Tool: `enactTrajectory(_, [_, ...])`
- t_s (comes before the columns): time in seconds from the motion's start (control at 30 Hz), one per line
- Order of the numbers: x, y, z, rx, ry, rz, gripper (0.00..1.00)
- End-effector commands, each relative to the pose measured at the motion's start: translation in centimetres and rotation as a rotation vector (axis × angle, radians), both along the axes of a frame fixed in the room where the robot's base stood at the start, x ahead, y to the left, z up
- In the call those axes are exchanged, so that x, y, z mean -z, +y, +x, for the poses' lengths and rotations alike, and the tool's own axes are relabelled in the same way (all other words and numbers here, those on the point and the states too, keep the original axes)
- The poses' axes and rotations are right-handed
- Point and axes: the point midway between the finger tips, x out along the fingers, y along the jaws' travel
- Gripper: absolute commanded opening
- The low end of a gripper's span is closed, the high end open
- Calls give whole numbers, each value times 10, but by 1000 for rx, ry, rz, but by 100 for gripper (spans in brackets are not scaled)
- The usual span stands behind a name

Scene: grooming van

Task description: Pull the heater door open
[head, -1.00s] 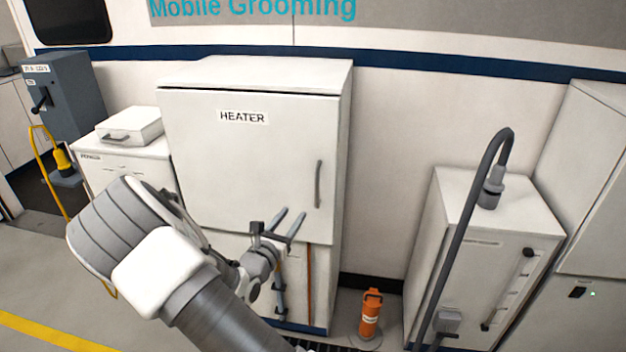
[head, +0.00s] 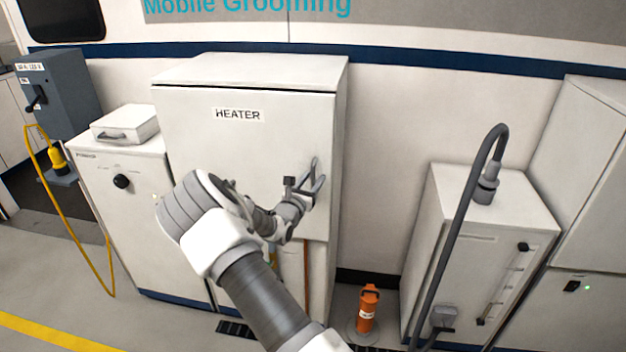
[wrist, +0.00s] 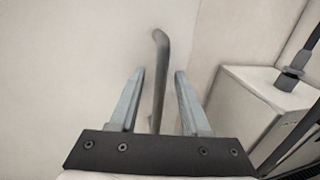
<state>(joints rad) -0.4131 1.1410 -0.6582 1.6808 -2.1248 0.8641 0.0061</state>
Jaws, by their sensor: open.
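The heater door (head: 210,150) is a white panel labelled HEATER on a white cabinet, and it looks shut. Its vertical grey handle (wrist: 160,75) is near the door's right edge. My gripper (head: 318,170) is at the handle in the head view and partly hides it there. In the wrist view my gripper (wrist: 160,85) is open, with one finger on each side of the handle and a gap on both sides. I cannot tell how deep the handle sits between the fingertips.
An orange cylinder (head: 367,308) stands on the floor right of the heater. A white cabinet (head: 470,270) with a grey hose (head: 462,230) stands further right. A white unit (head: 120,190) with a black knob stands at left.

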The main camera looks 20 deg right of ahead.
Motion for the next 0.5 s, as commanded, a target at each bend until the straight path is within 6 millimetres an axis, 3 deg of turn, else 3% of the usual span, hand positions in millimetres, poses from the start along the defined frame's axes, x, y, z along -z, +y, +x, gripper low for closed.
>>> enactTrajectory(0.33, [0, -3, 3, 0, 1, -1, 47])
enactTrajectory(0.5, [0, -3, 3, 0, 1, -1, 18])
